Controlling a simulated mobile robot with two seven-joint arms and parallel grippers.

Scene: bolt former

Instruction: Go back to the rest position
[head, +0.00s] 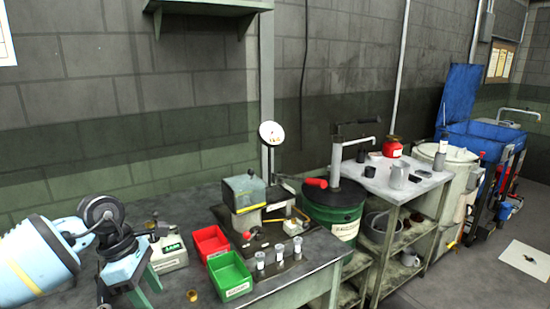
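My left arm comes in from the left, and my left gripper (128,290) hangs at the lower left, over the near left part of the workbench (290,290). Its lower end is near the bottom edge of the picture, and I cannot tell whether its fingers are open or shut. I see nothing clearly held in it. My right gripper is not in view.
A red bin (210,242), a green bin (230,276) and a bench machine (245,200) stand on the bench. Small clear cups stand beside the green bin. A brass ring (192,295) lies near the gripper.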

